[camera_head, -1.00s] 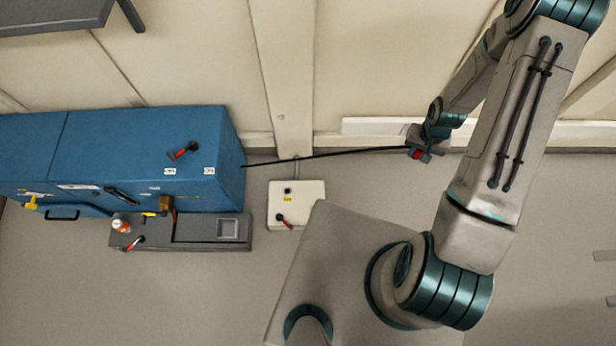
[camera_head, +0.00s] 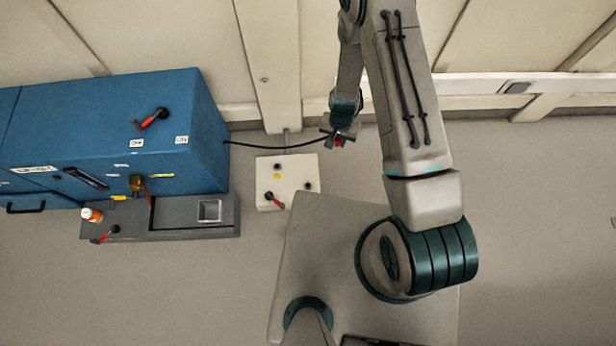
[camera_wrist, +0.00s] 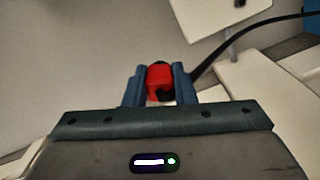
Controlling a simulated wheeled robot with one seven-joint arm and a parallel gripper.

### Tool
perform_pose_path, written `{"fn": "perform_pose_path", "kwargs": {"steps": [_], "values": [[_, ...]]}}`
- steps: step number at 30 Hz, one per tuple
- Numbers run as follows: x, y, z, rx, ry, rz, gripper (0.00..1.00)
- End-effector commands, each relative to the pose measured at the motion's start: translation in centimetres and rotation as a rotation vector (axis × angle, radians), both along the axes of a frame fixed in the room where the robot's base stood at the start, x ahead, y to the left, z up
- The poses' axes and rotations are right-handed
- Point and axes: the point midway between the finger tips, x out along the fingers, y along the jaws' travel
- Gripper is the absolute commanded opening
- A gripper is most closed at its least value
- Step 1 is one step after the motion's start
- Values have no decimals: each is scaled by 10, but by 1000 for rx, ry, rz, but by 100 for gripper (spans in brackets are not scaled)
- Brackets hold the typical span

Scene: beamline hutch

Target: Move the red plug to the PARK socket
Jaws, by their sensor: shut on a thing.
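The red plug (camera_head: 338,142) is held in my gripper (camera_head: 338,136), to the upper right of a white socket box (camera_head: 265,168) and apart from it. In the wrist view the red plug (camera_wrist: 159,84) sits between the two blue fingers of my gripper (camera_wrist: 159,72), which are shut on it. A black cable (camera_head: 270,147) runs from the blue cabinet to the plug. I cannot read which socket is PARK.
The blue cabinet (camera_head: 100,125) stands left, with a red-handled switch (camera_head: 150,119) on top. The wall is behind my gripper; the floor at right is clear.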

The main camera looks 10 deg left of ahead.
Motion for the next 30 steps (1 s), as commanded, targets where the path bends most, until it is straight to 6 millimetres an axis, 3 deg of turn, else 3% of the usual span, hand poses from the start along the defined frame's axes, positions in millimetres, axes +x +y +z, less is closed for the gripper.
{"fn": "perform_pose_path", "kwargs": {"steps": [1,3,9,13,18,30], "values": [[-6,11,-33,0,2,-7,0],[-13,23,-57,0,3,-23,0],[-34,54,-125,2,4,-73,0],[-46,68,-160,2,4,-102,0],[-58,79,-185,2,3,-125,0],[-62,83,-202,2,3,-134,0]]}}
